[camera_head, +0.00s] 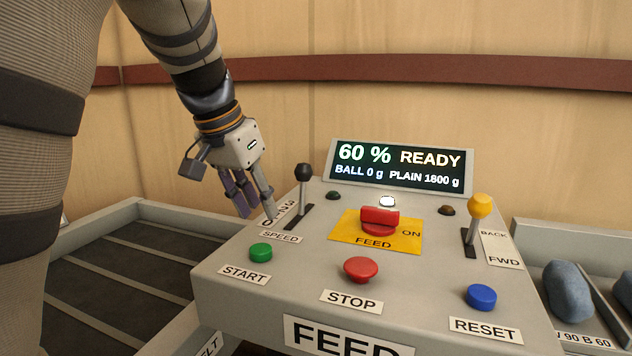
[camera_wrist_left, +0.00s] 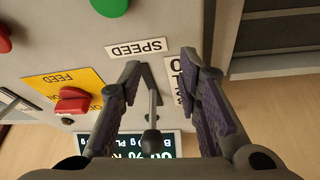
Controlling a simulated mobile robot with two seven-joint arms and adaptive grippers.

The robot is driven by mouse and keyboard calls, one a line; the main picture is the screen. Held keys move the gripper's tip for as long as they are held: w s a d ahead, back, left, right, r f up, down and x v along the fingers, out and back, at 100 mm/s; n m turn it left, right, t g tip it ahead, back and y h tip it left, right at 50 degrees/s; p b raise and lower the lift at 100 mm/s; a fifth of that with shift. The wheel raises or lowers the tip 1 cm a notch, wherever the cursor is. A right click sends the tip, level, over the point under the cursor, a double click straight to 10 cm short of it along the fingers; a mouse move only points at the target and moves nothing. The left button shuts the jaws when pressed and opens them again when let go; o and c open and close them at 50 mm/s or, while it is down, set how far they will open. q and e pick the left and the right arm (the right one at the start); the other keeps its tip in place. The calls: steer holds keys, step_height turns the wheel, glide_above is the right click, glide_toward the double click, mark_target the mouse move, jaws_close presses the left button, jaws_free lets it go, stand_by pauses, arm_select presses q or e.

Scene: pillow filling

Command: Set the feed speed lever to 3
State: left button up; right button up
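The feed speed lever (camera_head: 304,190) has a black knob and a grey shaft in a dark slot on the control panel's left part. A SPEED label (camera_head: 281,237) and a number scale (camera_head: 268,222) lie beside it. The numbers are partly hidden, so I cannot tell its exact setting. My left gripper (camera_head: 257,212) is just left of the lever, fingers pointing down near the scale. In the left wrist view the gripper (camera_wrist_left: 160,76) is open, and the lever (camera_wrist_left: 152,108) appears between its fingers, with no clear contact. My right gripper is out of view.
The display (camera_head: 400,167) reads 60 % READY, BALL 0 g, PLAIN 1800 g. A red FEED switch (camera_head: 380,217), a yellow-knobbed lever (camera_head: 478,218), and START (camera_head: 261,252), STOP (camera_head: 361,269) and RESET (camera_head: 481,297) buttons share the panel. A tray (camera_head: 130,265) lies left.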

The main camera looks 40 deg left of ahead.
mark_target(301, 181)
arm_select(q)
steer(key=w, duration=1.1)
steer(key=shift+w, duration=0.15)
steer(key=shift+w+f, duration=0.15)
steer(key=shift+f, duration=0.35)
jaws_close()
steer(key=shift+a, duration=0.1)
